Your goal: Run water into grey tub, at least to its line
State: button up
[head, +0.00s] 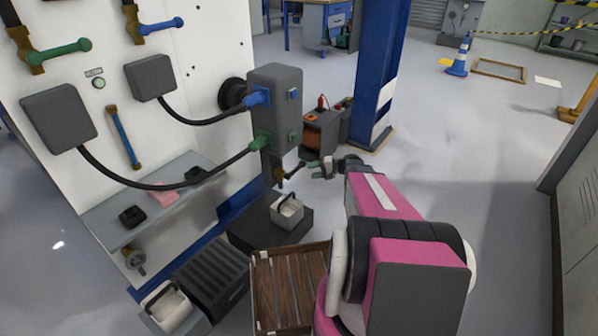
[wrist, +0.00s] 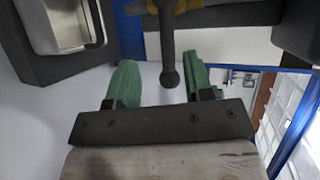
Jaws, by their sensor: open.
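A light grey tub (head: 287,217) with a handle stands on a dark block below a brass tap (head: 279,174). Its open top also shows at the upper left of the wrist view (wrist: 95,22). I cannot make out a line or any water in it. The tap's dark lever (head: 295,170) sticks out to the right, towards my gripper (head: 316,168). In the wrist view my gripper (wrist: 158,66) is open, and the lever's round end (wrist: 169,78) lies between its green fingers in the picture. I cannot tell whether they touch it.
The dark block (head: 240,236) stands beside the white panel. A second pale tub (head: 166,307) stands at the lower left, near a dark ribbed box (head: 211,279). A wooden crate (head: 262,290) is at front centre. Hoses (head: 150,187) run to the grey tap column (head: 274,95). The floor at right is open.

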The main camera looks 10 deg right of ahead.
aim_at(300, 168)
jog(key=w+a+f, duration=0.1)
jog(key=w+a, duration=0.1)
jog(key=w+a+t, duration=0.1)
jog(key=w+a, duration=0.1)
jog(key=w+a+f+m+t+y, duration=0.1)
jog(key=w+a, duration=0.1)
jog(key=shift+w+a+f, duration=0.15)
jog(key=shift+a+f, duration=0.05)
jog(key=shift+f, duration=0.1)
dwell(0.3)
grip_shut()
